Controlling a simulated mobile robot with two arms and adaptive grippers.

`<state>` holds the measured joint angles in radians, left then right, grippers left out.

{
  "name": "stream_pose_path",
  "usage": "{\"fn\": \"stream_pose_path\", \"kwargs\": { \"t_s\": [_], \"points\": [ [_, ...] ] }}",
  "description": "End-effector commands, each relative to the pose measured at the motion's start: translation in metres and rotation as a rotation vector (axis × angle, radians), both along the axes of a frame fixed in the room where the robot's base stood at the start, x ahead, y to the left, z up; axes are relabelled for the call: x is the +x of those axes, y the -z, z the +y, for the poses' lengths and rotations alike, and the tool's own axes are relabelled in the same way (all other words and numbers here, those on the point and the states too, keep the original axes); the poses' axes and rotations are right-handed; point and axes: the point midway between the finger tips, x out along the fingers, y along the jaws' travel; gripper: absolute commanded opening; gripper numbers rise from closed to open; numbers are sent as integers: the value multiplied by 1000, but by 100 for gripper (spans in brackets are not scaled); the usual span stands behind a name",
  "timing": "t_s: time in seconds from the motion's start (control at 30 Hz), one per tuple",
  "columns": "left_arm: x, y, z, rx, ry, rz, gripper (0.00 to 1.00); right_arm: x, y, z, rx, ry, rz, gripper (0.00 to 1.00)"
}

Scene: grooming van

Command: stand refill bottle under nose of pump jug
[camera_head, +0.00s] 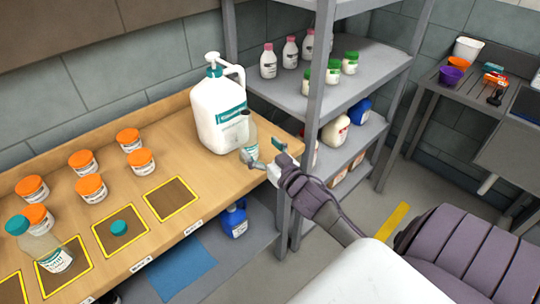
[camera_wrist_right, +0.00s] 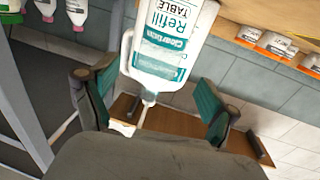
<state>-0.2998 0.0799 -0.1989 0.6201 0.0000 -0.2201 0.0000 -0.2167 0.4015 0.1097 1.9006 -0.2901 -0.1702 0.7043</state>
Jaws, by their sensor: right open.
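The white pump jug (camera_head: 217,118) stands at the back of the wooden counter, with a teal collar and a white nose pointing right and forward. It also shows upside down in the right wrist view (camera_wrist_right: 170,50). A translucent refill bottle (camera_head: 249,133) without a cap stands upright close to the jug's front right, its dark mouth roughly below the nose; exact alignment is unclear. My right gripper (camera_head: 263,150) is open at the counter's right end, just in front of the bottle. Its fingers are spread wide in the wrist view (camera_wrist_right: 155,103). My left gripper is not seen.
A teal cap (camera_head: 118,228) lies in a yellow-outlined square. A teal-capped bottle (camera_head: 52,252) stands in the square to its left. Several orange-lidded jars (camera_head: 91,189) stand behind. A grey shelf rack (camera_head: 280,94) with bottles rises close right of the counter.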

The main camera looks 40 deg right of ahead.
Motion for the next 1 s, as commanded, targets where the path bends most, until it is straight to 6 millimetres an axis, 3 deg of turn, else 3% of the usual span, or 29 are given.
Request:
{"fn": "stream_pose_path", "kwargs": {
  "t_s": [0.1,0.3,0.57,0.67,0.77,0.87,1.0],
  "points": [
    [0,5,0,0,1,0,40,-23,2,2,1,0,2,86],
    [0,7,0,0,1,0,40,-44,1,4,0,0,1,86],
    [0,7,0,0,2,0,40,-47,0,3,0,1,0,86],
    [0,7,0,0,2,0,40,-47,17,2,3,8,32,86],
    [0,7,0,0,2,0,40,-49,69,-2,7,29,131,86],
    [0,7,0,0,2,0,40,-63,156,-2,9,48,300,86],
    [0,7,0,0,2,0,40,-112,290,15,1,46,579,86]
  ]
}}
